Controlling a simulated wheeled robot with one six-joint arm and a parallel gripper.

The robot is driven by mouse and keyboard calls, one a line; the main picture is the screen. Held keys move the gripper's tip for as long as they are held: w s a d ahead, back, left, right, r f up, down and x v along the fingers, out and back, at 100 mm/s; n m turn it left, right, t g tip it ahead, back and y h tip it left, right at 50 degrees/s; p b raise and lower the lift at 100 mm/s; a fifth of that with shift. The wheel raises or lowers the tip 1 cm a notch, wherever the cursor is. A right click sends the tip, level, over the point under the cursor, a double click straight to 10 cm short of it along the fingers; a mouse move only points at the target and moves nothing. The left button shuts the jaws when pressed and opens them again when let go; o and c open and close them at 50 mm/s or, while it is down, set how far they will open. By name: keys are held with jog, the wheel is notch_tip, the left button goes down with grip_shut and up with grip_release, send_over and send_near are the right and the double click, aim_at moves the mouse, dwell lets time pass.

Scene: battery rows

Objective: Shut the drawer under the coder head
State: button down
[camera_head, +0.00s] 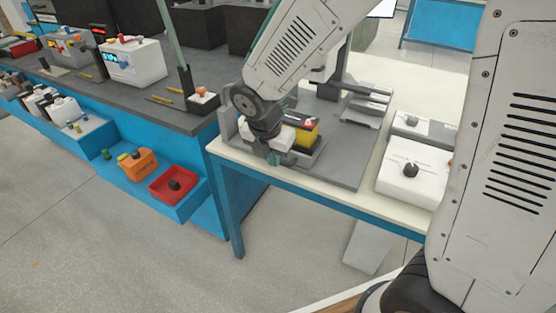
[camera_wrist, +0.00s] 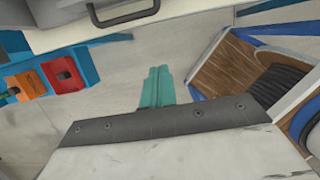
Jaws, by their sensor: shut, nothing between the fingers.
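The coder station (camera_head: 345,160) is a grey unit on the white-topped table, with a yellow and black battery (camera_head: 304,132) on it. My arm covers part of the station, so I cannot clearly make out the coder head or the drawer in the head view. In the wrist view, a pale front with a dark bar handle (camera_wrist: 122,17) shows at the top edge; it looks like the drawer, but how far it stands open cannot be told. My gripper (camera_head: 274,159) is at the table's front left edge. Its teal fingers (camera_wrist: 156,86) are shut, empty, and apart from the handle.
A white box with a black knob (camera_head: 411,170) stands on the table's right.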

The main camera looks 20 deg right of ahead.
jog(key=w+d+f, duration=0.4)
jog(key=f, duration=0.4)
jog(key=shift+w+d, duration=0.15)
jog(key=shift+d, duration=0.1)
